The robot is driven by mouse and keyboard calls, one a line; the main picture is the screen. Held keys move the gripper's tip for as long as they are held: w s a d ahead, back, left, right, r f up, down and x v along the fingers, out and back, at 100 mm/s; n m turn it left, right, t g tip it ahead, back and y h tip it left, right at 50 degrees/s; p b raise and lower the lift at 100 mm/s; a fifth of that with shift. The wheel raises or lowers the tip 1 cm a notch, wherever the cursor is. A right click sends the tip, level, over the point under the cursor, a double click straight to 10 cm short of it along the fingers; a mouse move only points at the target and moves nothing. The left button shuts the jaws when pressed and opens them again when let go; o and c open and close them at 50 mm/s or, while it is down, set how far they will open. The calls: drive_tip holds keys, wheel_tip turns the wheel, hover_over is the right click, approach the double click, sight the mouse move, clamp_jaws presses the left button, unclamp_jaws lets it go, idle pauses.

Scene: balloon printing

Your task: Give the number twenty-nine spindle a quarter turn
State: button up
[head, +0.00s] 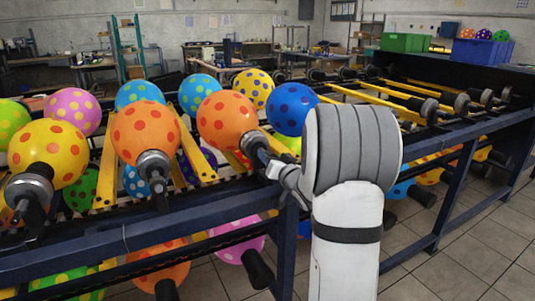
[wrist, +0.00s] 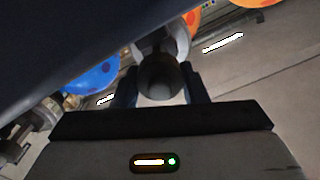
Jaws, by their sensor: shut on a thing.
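The spindle (head: 254,143) that my gripper (head: 278,166) meets carries an orange balloon with red dots (head: 226,117) in the head view. In the wrist view, the dark round end of a spindle (wrist: 159,76) sits between the two fingers of my gripper (wrist: 160,88), which is shut on it. My arm and wrist partly cover the contact in the head view. I cannot read a number twenty-nine on any spindle, so I cannot tell from a label which one this is.
To the left, spindles hold another orange balloon (head: 145,132) and a yellow balloon (head: 48,153). A dark blue rail (head: 150,232) runs along the rack front. A lower row of balloons hangs beneath. Open tiled floor (head: 470,248) lies at the right.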

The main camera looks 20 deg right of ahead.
drive_tip(key=m+p, duration=0.2)
drive_tip(key=m, duration=0.2)
drive_tip(key=shift+f+m, duration=0.1)
drive_tip(key=shift+m, duration=0.2)
drive_tip(key=shift+p, duration=0.3)
drive_tip(key=o, duration=1)
drive_tip(key=s, duration=0.7)
drive_tip(key=shift+s+d, duration=0.2)
drive_tip(key=shift+s, duration=0.2)
